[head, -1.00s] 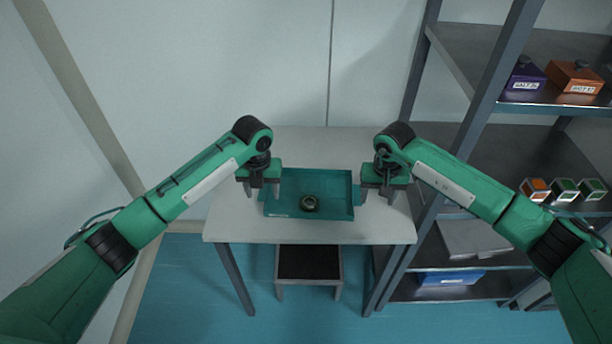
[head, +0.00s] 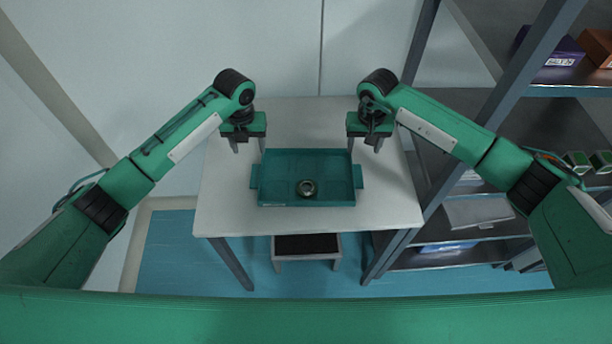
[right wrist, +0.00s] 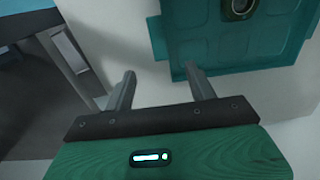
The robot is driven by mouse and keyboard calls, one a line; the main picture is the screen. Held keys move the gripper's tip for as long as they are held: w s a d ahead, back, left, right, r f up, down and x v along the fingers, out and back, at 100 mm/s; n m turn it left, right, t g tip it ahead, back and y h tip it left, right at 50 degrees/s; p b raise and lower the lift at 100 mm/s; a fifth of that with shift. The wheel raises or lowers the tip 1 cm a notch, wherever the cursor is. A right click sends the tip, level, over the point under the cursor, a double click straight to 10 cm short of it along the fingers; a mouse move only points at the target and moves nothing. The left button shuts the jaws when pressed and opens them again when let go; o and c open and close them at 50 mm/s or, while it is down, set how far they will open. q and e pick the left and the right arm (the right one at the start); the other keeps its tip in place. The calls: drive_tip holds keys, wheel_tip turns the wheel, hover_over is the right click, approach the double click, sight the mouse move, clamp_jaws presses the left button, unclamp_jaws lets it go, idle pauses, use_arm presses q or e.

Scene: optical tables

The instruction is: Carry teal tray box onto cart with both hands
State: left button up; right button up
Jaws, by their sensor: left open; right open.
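The teal tray box (head: 285,197) sits level on a white-topped table (head: 225,215), with a tab handle on its left and right sides. A small dark round part (head: 307,188) lies inside it. My left gripper (head: 248,146) is open and empty, above and beyond the left handle. My right gripper (head: 363,145) is open and empty, above and beyond the right handle. In the right wrist view the open fingers (right wrist: 162,83) point toward the tray's handle (right wrist: 157,38), with nothing between them. I cannot pick out a separate cart with certainty.
A dark metal shelf rack (head: 515,105) with small boxes stands close on the right. A low stool-like frame with a black top (head: 306,246) is under the table. The tabletop around the tray is clear. A pale wall is behind.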

sight(256, 176)
use_arm(q)
wheel_tip(256, 176, down, 12)
drive_tip(key=shift+s+f, duration=0.15)
drive_tip(key=shift+f, duration=0.05)
use_arm(e)
wheel_tip(256, 176, down, 12)
drive_tip(key=shift+s+d+f, duration=0.1)
drive_tip(key=shift+s+f, duration=0.05)
drive_tip(key=shift+f, duration=0.05)
use_arm(q)
drive_tip(key=c, duration=1.2)
use_arm(e)
drive_tip(key=c, duration=1.2)
